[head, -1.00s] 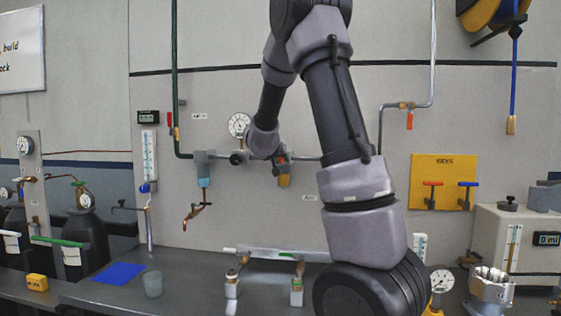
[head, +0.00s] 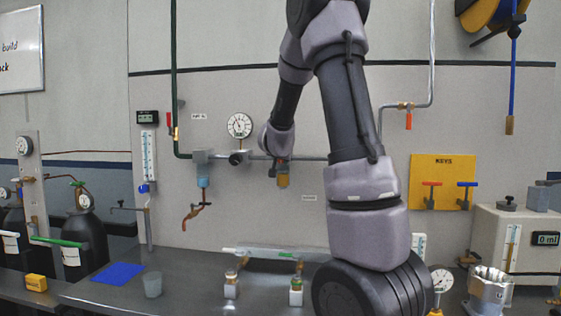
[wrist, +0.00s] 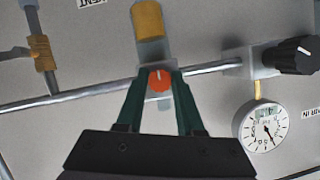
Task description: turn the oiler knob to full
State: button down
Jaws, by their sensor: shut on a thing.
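The oiler is on the wall pipe. Its amber bowl (head: 283,180) hangs below the pipe in the head view and shows upside down at the top of the wrist view (wrist: 148,20). The oiler knob (wrist: 159,83) is round and orange with a short white mark, which points roughly toward the bowl. My gripper (wrist: 159,76) has its two green fingers on either side of the knob, shut on it. In the head view my wrist hides the knob and most of the fingers.
A black regulator knob (wrist: 297,55) and a round gauge (wrist: 264,125) sit beside the oiler on the same pipe. A filter with a blue bowl (head: 203,182) hangs farther left in the head view. The bench (head: 190,290) below holds several fittings.

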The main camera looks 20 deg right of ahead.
dwell(0.3)
jog(key=c, duration=0.5)
grip_release()
jog(key=shift+c, duration=0.2)
jog(key=v, duration=1)
jog(key=shift+s+a, duration=0.15)
jog(key=shift+s, duration=0.2)
jog(key=shift+r, duration=0.1)
